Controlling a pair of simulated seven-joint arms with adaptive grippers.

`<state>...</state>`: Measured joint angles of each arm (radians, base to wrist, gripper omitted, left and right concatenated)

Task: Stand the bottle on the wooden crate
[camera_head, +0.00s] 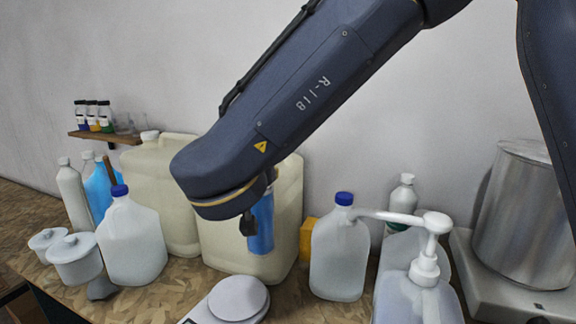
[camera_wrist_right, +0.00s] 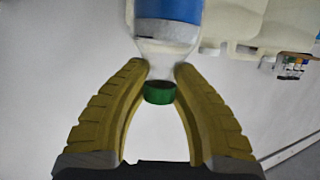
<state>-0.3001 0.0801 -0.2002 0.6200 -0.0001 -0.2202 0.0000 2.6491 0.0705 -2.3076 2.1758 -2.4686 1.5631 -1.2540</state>
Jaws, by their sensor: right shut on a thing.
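My right gripper (camera_wrist_right: 160,85) is shut on a bottle (camera_wrist_right: 168,45) in the right wrist view. The bottle has clear shoulders, a blue label band and a green cap that sits between the yellow fingers. In the head view only the bottle's blue part (camera_head: 263,222) shows below my right arm, in front of a cream jerrycan. Its base is cut off in the wrist view. A brown wooden edge (camera_head: 14,296) shows at the lower left corner of the head view; I cannot tell whether it is the crate. My left gripper is not in view.
The bench is crowded: cream jerrycans (camera_head: 222,235), blue-capped jugs (camera_head: 132,240), a pump bottle (camera_head: 418,295), a round-topped white scale (camera_head: 236,298) and a metal pot (camera_head: 525,220). A small wall shelf (camera_head: 105,137) holds little bottles. Bare bench shows at the front left.

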